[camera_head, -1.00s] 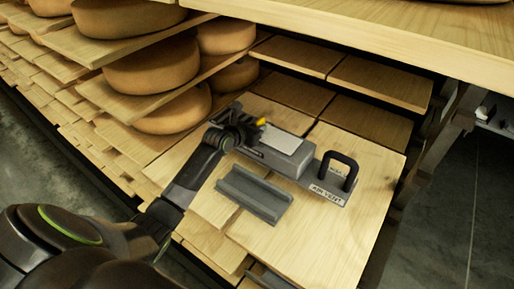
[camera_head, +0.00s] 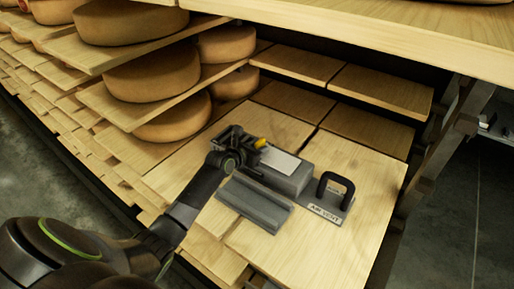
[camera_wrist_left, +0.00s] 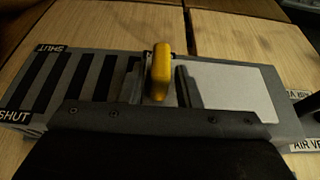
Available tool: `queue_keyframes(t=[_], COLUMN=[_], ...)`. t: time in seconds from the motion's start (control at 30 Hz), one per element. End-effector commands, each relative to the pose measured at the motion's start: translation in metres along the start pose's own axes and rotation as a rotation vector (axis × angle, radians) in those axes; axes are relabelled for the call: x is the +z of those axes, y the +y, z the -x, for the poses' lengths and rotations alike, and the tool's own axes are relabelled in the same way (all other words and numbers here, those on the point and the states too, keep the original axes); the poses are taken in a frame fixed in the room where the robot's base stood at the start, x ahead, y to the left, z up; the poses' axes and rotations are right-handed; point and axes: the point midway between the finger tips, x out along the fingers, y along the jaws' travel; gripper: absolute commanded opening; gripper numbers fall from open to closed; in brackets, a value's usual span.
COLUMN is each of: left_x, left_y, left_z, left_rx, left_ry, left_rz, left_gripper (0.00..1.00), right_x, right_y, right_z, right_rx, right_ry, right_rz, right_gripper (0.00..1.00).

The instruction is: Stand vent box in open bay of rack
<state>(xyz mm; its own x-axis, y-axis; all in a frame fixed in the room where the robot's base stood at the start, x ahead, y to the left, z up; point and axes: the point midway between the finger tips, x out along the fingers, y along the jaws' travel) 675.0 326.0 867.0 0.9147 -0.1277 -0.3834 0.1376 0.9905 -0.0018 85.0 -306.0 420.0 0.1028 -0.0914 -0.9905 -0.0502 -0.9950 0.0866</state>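The vent box (camera_head: 285,179) is a long grey box low over the pale boards. Its top has black slots and SHUT labels at one end and a light plate (camera_wrist_left: 235,85) at the other. My left gripper (camera_head: 250,146) is on its top, with its fingers close on both sides of the yellow tab (camera_wrist_left: 161,72); finger contact is hard to make out. A black handle (camera_head: 335,187) on a grey plate marked AIR VENT adjoins the box's right end. A grey channel-shaped holder (camera_head: 255,204), perhaps the rack, lies just in front.
Shelves with cheese wheels (camera_head: 150,75) stand at the left and back left. An upper shelf (camera_head: 400,40) overhangs the back right. Bare board (camera_head: 360,235) lies right of the holder.

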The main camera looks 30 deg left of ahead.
Motion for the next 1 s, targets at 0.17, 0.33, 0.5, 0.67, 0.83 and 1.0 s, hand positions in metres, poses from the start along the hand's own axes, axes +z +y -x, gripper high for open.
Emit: queue_keyframes(t=[0.17,0.33,0.5,0.67,0.83,1.0], left_x=[0.0,0.001,0.002,0.002,0.002,0.005], left_y=[0.0,0.0,0.0,0.0,0.0,0.0], left_z=[0.0,0.0,0.011,0.035,0.065,0.093], left_rx=[0.0,0.0,0.0,0.0,0.0,0.001], left_ry=[0.0,-0.001,-0.001,0.0,0.0,0.002], left_rz=[0.0,0.0,-0.002,-0.002,-0.003,-0.001], left_gripper=[0.38,0.38,0.38,0.38,0.38,0.38], right_x=[0.0,0.0,-0.001,-0.001,-0.002,-0.005], right_y=[-0.001,-0.001,-0.001,0.0,0.0,0.003], right_z=[0.0,0.0,0.003,0.009,0.013,0.038], right_rx=[-0.001,-0.001,-0.001,-0.001,-0.001,-0.001], right_ry=[0.0,0.0,0.001,0.001,0.001,0.001], right_rz=[0.0,0.0,0.0,0.0,0.0,0.0], right_gripper=[0.73,0.73,0.73,0.73,0.73,0.73])
